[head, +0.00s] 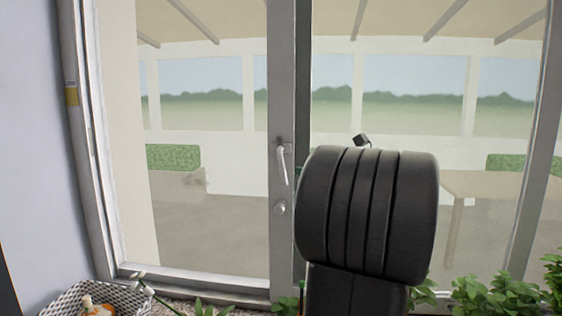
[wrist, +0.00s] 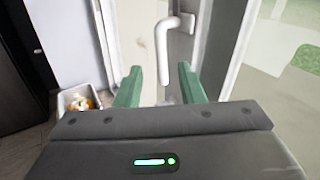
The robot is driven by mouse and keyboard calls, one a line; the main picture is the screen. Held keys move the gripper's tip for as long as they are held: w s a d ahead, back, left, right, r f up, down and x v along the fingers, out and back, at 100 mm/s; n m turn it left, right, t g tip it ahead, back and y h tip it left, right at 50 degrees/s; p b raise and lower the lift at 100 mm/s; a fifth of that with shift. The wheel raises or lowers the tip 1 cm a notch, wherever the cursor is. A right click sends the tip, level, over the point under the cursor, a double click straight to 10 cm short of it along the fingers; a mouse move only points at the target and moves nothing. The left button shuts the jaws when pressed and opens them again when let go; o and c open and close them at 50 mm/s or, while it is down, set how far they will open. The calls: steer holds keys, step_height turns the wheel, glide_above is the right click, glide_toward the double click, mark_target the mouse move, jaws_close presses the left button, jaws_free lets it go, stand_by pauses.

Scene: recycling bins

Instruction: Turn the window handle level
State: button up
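The white window handle (head: 282,164) is on the grey middle frame in the head view, its lever hanging down, close to vertical. In the wrist view the handle (wrist: 164,55) shows just beyond my fingers, its lever pointing down towards the gap between them. My gripper (wrist: 158,78) is open, with two green fingers apart and nothing clearly between them. The lower end of the lever lies near the fingertips; I cannot tell whether it touches. In the head view my black arm covers the area right of the handle and hides most of the gripper.
A round lock (head: 280,208) sits below the handle on the frame. A woven basket (head: 66,300) with orange and white contents stands at the lower left. Green plants (head: 490,296) line the lower right. Large glass panes flank the middle frame.

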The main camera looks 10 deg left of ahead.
mark_target(282, 163)
steer(key=p+x, duration=0.2)
steer(key=x, duration=0.8)
jaws_close()
